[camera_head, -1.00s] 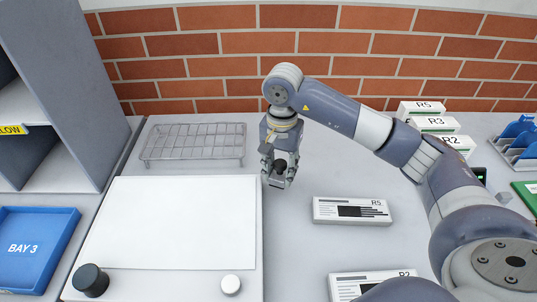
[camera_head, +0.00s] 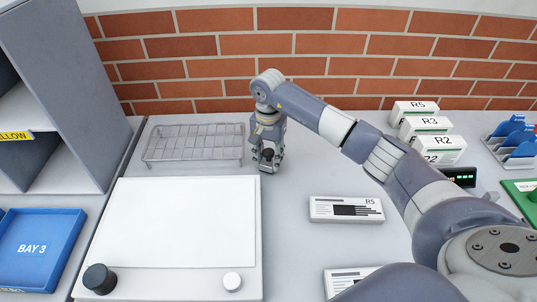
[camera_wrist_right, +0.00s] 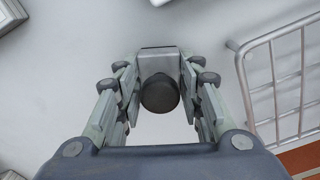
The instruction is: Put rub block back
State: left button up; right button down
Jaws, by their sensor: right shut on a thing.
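My right gripper (camera_head: 268,160) is shut on the rub block, a small grey block with a round dark knob. In the right wrist view the block (camera_wrist_right: 160,62) sits between the fingers of the gripper (camera_wrist_right: 160,85), and the knob (camera_wrist_right: 160,94) faces the camera. In the head view the fingers hide most of the block. The gripper points down just beyond the far right corner of the white board (camera_head: 180,222), right of the wire rack (camera_head: 195,147). I cannot tell whether the block touches the table. My left gripper is not in view.
White boxes (camera_head: 436,142) stand at right. A blue tray (camera_head: 40,248) is at left.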

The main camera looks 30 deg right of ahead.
jog(key=shift+f, duration=0.1)
jog(key=shift+f, duration=0.15)
jog(key=c, duration=1.5)
grip_release()
jog(key=shift+f+b, duration=0.1)
jog(key=shift+b, duration=0.2)
jog(key=o, duration=0.4)
